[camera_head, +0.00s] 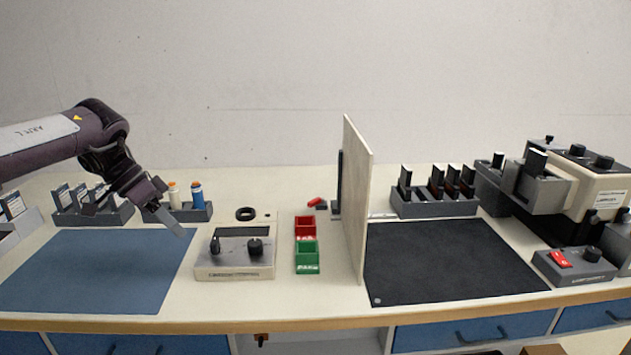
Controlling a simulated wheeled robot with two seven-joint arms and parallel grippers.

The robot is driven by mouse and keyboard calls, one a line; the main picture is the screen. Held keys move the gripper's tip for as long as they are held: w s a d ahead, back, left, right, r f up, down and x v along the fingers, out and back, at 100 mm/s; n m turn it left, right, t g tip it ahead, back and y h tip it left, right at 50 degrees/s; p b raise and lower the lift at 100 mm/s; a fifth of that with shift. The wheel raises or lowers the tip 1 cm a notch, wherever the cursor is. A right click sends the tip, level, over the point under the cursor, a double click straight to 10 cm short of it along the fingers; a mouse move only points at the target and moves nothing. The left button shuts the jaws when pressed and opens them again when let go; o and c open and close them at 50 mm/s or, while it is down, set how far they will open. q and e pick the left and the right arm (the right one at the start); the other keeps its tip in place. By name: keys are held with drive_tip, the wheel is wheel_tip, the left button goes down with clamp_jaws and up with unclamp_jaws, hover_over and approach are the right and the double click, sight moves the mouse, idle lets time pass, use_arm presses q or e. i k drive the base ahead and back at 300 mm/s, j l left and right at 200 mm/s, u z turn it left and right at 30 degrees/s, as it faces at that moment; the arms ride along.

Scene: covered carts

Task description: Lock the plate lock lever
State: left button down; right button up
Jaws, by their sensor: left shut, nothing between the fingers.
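No part is clearly recognisable as the plate lock lever. A beige control box (235,260) stands on the table with a dark display and two black knobs; its left knob (215,246) has a raised narrow grip and its right knob (256,247) is rounder. My left gripper (178,231) is shut and empty, pointing down and to the right above the blue mat's right edge, left of the box and apart from it. A small orange and black part (262,339) shows under the table's front edge. My right gripper is out of view.
An upright pale panel (357,200) divides the table. Blue mat (95,270) and black mat (450,262) are bare. Red bin (305,222) and green bin (306,246) stand left of the panel. A bottle rack (190,214) is behind my gripper. A beige machine (595,190) stands far right.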

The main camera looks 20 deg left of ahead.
sight(314, 202)
drive_tip(key=i, duration=1.2)
